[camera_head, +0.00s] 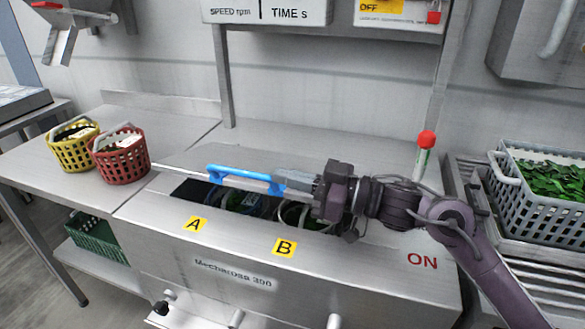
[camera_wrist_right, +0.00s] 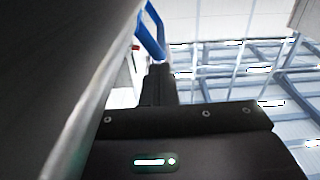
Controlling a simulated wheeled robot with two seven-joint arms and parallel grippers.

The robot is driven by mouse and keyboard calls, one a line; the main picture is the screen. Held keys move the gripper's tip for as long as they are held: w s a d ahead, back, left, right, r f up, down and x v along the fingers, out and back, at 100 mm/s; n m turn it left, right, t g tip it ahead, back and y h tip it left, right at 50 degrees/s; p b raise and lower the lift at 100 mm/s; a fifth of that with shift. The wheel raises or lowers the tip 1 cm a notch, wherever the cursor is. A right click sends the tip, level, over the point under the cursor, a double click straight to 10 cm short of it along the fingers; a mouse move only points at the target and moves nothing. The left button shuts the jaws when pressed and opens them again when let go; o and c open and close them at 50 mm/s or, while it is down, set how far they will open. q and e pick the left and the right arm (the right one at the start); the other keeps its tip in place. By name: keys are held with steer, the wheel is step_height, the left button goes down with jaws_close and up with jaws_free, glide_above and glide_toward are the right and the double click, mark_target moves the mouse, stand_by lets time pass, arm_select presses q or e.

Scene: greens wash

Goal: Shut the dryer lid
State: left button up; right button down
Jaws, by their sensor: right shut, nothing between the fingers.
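The dryer (camera_head: 330,265) is a steel bench unit with wells marked A and B. Its steel lid (camera_head: 215,158) is tilted partly open, with a blue handle (camera_head: 240,173) along its front edge. Dark gaps and baskets (camera_head: 240,200) show in the wells below it. My right gripper (camera_head: 282,182) is shut and empty at the right end of the blue handle, over the front edge of the lid; I cannot tell whether it touches. The right wrist view shows the blue handle (camera_wrist_right: 152,30) just beyond the fingers, and a grey surface close at left. My left gripper is not in view.
Yellow (camera_head: 73,147) and red (camera_head: 121,153) baskets stand on the left counter. A grey crate of greens (camera_head: 535,190) sits on the right rack. A red-topped post (camera_head: 424,155) rises behind my right arm. A green crate (camera_head: 95,240) is on the lower shelf.

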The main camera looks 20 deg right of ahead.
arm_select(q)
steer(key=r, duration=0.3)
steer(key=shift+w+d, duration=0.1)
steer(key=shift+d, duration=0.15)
arm_select(e)
steer(key=shift+s+a+f+n, duration=0.1)
steer(key=shift+s+f+n, duration=0.05)
steer(key=shift+f, duration=0.2)
steer(key=shift+s+a+f+n, duration=0.1)
steer(key=shift+f+n, duration=0.05)
steer(key=shift+f, duration=0.2)
steer(key=shift+r, duration=0.15)
